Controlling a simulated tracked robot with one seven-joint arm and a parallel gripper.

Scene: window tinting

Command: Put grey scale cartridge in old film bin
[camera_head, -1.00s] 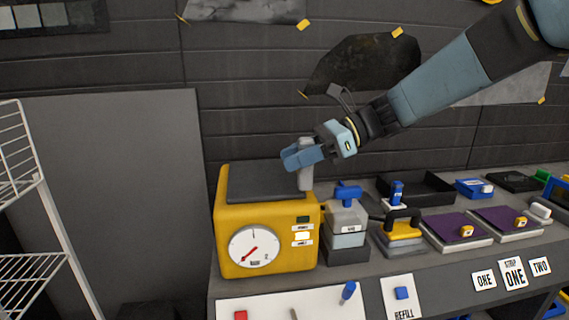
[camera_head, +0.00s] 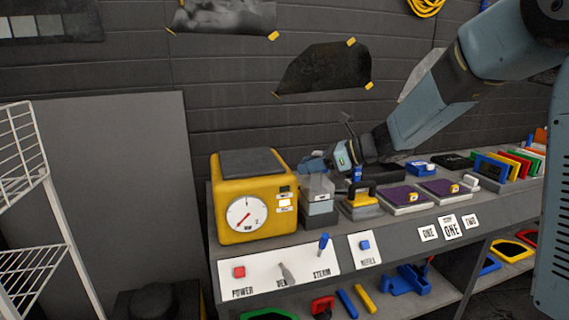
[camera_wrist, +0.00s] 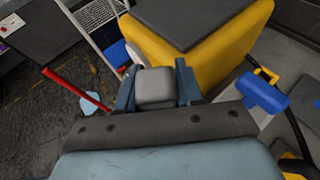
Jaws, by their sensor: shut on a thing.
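My gripper (camera_head: 316,167) is shut on a grey block-like cartridge, which shows between the two fingers in the wrist view (camera_wrist: 155,88). In the head view the gripper is just right of the yellow machine (camera_head: 250,160), in front of or above the clear-and-grey tank (camera_head: 320,207). The held cartridge is hard to tell from the tank there. In the wrist view the yellow machine (camera_wrist: 215,45) lies just beyond and right of the fingers. I cannot make out a bin marked for old film.
A control panel (camera_head: 260,285) and more tools line the bench. Purple pads (camera_head: 402,197) lie farther right. A white wire rack (camera_head: 35,190) stands at left. A dark object (camera_head: 160,300) is low in front of the grey panel; I cannot tell what it is.

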